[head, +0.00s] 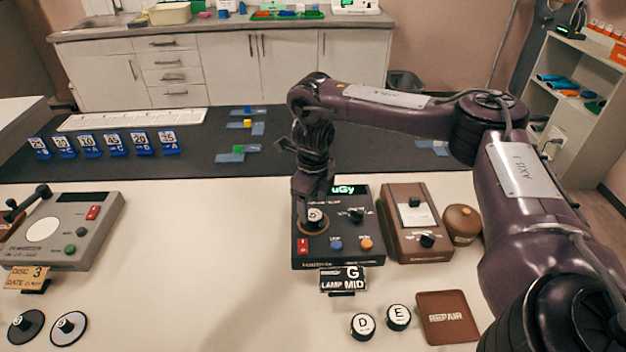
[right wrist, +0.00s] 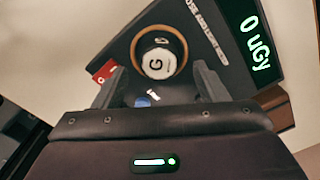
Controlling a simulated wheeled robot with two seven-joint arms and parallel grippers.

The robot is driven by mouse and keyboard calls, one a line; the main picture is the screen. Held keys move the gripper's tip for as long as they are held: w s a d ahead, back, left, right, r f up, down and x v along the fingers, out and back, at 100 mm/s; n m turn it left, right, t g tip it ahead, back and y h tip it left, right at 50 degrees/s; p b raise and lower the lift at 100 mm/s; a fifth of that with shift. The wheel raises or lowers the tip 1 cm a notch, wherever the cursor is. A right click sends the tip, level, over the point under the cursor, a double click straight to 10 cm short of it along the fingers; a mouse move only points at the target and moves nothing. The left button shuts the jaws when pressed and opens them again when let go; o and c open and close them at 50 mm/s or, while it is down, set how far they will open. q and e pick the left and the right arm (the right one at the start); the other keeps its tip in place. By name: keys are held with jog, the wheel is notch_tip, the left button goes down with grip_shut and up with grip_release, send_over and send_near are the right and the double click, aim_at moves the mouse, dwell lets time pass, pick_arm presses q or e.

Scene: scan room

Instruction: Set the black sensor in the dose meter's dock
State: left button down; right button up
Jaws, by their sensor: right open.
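The dose meter (head: 340,250) is a black box with a green-lit display, a red switch and blue and orange buttons. A black sensor with a white top marked G (right wrist: 158,64) sits inside the copper-coloured ring of the dock (right wrist: 183,47) on the meter; it also shows in the head view (head: 315,215). My right gripper (right wrist: 160,78) is open, its two fingers apart on either side below the sensor, with nothing between them. In the head view my right gripper (head: 314,198) hangs just above the dock. The display (right wrist: 258,45) reads 0 uGy. My left gripper is out of view.
Two round pieces marked D (head: 363,326) and E (head: 399,317) stand near a brown REPAIR mat (head: 447,318). A G LAMP MID sign (head: 343,280) stands before the meter. A brown device (head: 418,240) is close on its right. A grey device (head: 70,232) is left; white table between is clear.

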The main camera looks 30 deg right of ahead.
aim_at(313, 215)
notch_tip(313, 215, up, 8)
jog(key=p, duration=0.2)
jog(key=shift+r, duration=0.2)
jog(key=shift+f, duration=0.1)
